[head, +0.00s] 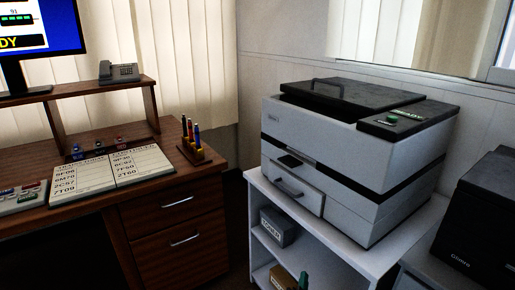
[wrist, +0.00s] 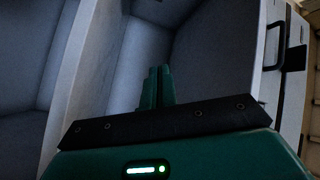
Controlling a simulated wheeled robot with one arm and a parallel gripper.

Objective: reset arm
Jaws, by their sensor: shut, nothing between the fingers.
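My gripper (wrist: 158,72) is in the lower middle of the wrist view, with its two green fingers pressed together and nothing between them. In the head view, a small green tip that looks like my gripper (head: 303,281) shows at the bottom edge, low in front of the white shelf stand (head: 352,253). The rest of my arm is out of the head view. In the wrist view, pale panels lie beyond the fingers, and a dark handle (wrist: 274,45) on a white front is at the right, apart from the fingers.
A large grey printer (head: 352,150) stands on the shelf stand, its small drawer (head: 288,190) at the lower front. A grey box (head: 277,227) sits on the shelf below. A wooden desk (head: 185,215) is at left, a black machine (head: 480,220) at right. Dark floor shows between desk and stand.

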